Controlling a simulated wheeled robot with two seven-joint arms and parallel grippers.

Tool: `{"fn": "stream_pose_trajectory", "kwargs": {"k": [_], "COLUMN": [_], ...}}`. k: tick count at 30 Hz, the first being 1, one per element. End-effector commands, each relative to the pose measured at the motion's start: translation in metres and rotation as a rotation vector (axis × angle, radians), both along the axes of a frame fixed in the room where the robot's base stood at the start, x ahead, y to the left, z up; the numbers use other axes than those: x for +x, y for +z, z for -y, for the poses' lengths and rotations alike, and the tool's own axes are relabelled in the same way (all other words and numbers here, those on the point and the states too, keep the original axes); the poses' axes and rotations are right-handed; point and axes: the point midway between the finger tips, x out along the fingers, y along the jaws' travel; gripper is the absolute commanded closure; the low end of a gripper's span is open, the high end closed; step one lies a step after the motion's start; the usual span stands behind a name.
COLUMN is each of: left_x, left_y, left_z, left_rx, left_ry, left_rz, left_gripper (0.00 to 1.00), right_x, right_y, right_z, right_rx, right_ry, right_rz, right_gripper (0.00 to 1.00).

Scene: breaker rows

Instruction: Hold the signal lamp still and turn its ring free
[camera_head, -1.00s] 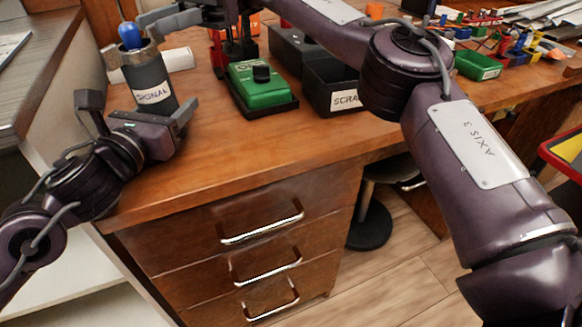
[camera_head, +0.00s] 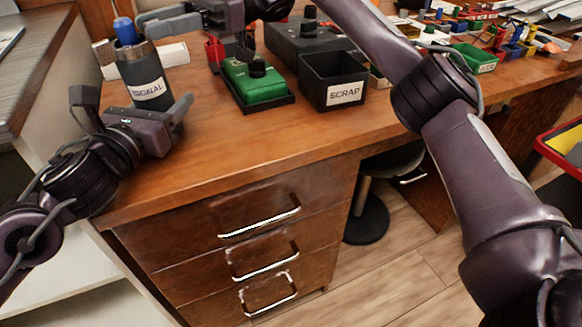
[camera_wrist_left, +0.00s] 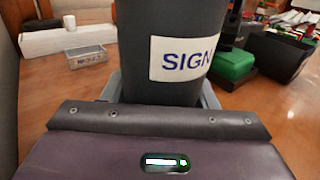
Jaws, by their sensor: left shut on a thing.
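The signal lamp (camera_head: 144,79) is a dark upright cylinder with a white SIGNAL label and a blue top (camera_head: 125,30), at the left of the desk. A collar sits round the blue top; its fit is too small to judge. In the left wrist view the lamp body (camera_wrist_left: 170,20) stands between the fingers. My left gripper (camera_head: 165,110) is shut on the lamp's lower body. My right gripper (camera_head: 160,20) is beside the lamp's top, to its right. Its fingers look spread and empty, apart from the blue top.
A green device (camera_head: 258,82) on a black base and a black SCRAP bin (camera_head: 333,82) stand right of the lamp. A white box (camera_head: 172,55) lies behind it. A small labelled tray (camera_wrist_left: 87,57) shows in the left wrist view. The desk's front strip is clear.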

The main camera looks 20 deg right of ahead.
Motion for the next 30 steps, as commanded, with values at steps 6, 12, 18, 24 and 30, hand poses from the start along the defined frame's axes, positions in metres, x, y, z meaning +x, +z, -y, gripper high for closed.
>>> {"fn": "stream_pose_trajectory", "kwargs": {"k": [6, 12, 18, 24, 30], "left_x": [0.001, 0.001, 0.001, 0.001, 0.000], "left_y": [0.004, 0.005, 0.005, 0.004, 0.004], "left_z": [-0.001, -0.001, -0.001, -0.001, -0.001], "left_rx": [-0.008, -0.009, -0.010, -0.007, -0.006], "left_ry": [0.003, 0.004, 0.004, 0.003, 0.002], "left_rz": [0.007, 0.007, 0.008, 0.006, 0.006], "left_gripper": [0.88, 0.88, 0.88, 0.88, 0.88], "right_x": [-0.004, -0.007, -0.012, -0.014, -0.016], "right_y": [-0.006, -0.005, -0.004, 0.000, 0.001], "right_z": [0.002, 0.006, 0.008, 0.033, 0.073], "right_rx": [-0.008, -0.005, 0.001, 0.009, 0.010], "right_ry": [-0.062, -0.161, -0.273, -0.337, -0.334], "right_rz": [-0.005, 0.003, 0.008, 0.011, 0.012], "right_gripper": [0.69, 0.69, 0.69, 0.69, 0.69]}}
